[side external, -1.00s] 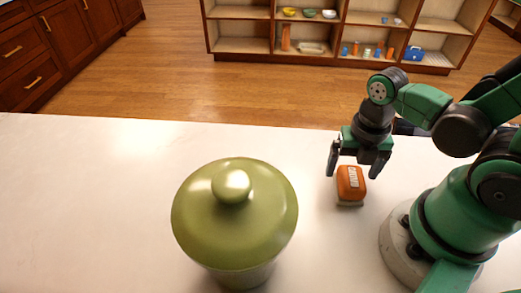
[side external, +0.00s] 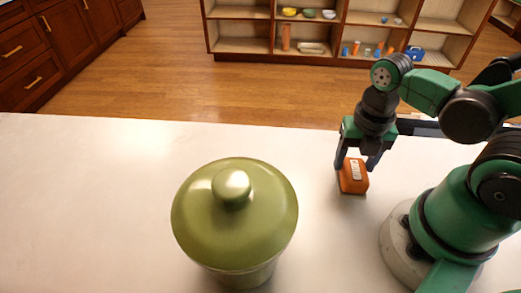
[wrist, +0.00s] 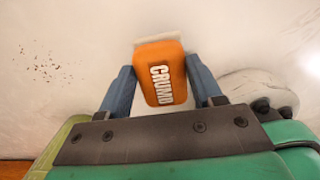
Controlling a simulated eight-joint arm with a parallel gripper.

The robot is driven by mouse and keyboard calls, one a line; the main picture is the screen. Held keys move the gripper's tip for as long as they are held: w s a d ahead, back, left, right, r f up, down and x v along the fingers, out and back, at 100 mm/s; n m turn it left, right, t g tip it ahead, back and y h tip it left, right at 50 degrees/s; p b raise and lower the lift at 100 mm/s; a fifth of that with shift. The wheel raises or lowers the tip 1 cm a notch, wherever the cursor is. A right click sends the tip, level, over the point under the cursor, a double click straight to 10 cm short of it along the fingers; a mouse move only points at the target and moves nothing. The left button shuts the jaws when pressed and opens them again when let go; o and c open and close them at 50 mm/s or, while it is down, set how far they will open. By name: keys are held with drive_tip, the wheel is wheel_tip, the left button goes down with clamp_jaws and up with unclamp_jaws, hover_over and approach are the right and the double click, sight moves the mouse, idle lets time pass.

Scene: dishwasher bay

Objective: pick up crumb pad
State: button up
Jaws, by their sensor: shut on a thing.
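The crumb pad (side external: 353,177) is an orange block with a paler underside and white lettering. In the wrist view the crumb pad (wrist: 162,78) reads "CRUMB" and sits between the two fingers. My gripper (side external: 357,166) is shut on it, with one finger on each side; the gripper also shows in the wrist view (wrist: 160,88). The pad is at or just above the white counter; I cannot tell whether it still touches.
A green lidded pot (side external: 235,215) stands on the white counter (side external: 90,200) to the left of the pad. Dark specks (wrist: 46,68) lie on the counter in the wrist view. The counter between pot and pad is clear. Shelves (side external: 335,30) stand far behind.

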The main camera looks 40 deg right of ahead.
sight(355, 164)
wheel_tip(355, 164, up, 18)
idle(0.5)
